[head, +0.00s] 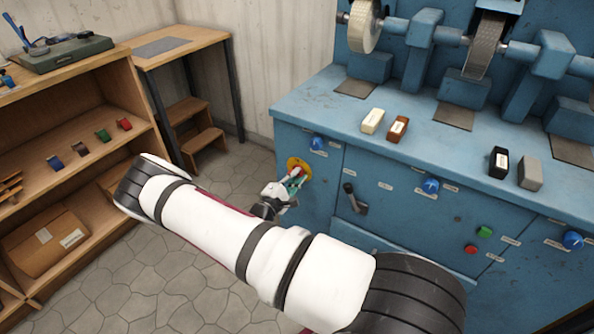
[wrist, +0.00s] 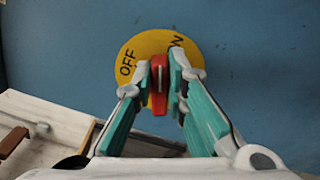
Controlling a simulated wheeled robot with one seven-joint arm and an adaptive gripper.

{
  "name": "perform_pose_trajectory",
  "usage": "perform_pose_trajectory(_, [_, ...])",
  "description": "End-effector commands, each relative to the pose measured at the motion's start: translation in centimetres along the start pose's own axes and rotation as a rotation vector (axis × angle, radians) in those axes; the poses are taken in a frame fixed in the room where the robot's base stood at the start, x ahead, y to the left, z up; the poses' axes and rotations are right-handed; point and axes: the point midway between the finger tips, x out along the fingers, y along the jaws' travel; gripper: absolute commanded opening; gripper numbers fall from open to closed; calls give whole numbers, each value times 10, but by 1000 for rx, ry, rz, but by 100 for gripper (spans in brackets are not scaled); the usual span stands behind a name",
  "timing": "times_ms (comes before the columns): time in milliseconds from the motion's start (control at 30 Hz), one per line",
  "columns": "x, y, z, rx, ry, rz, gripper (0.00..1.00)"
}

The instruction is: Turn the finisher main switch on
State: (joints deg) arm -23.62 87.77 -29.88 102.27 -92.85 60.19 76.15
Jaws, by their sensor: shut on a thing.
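The finisher main switch is a red handle on a round yellow plate (head: 293,163) at the left end of the blue machine front. In the wrist view the yellow plate (wrist: 132,52) carries the words OFF at left and ON at upper right. The red handle (wrist: 159,84) stands about upright in that view, between the two words. My gripper (head: 297,178) is at the switch. In the wrist view its teal fingers (wrist: 167,80) are shut on the red handle, one on each side. The fingers hide part of the handle and plate.
The blue finisher (head: 380,255) carries blue knobs (head: 431,186), a dark lever (head: 354,199), and green (head: 484,231) and red (head: 471,250) buttons. Wax blocks (head: 373,121) lie on its top. A wooden shelf (head: 85,165) stands at left. The floor (head: 140,280) between is clear.

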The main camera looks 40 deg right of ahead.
Motion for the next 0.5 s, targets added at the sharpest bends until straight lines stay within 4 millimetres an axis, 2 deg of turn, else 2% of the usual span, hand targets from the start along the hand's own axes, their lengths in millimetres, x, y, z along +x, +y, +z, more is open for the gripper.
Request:
perform_pose_trajectory(200, [0,-2,3,179,-2,-1,0])
perform_pose_trajectory(500, [0,-5,2,353,-3,-1,0])
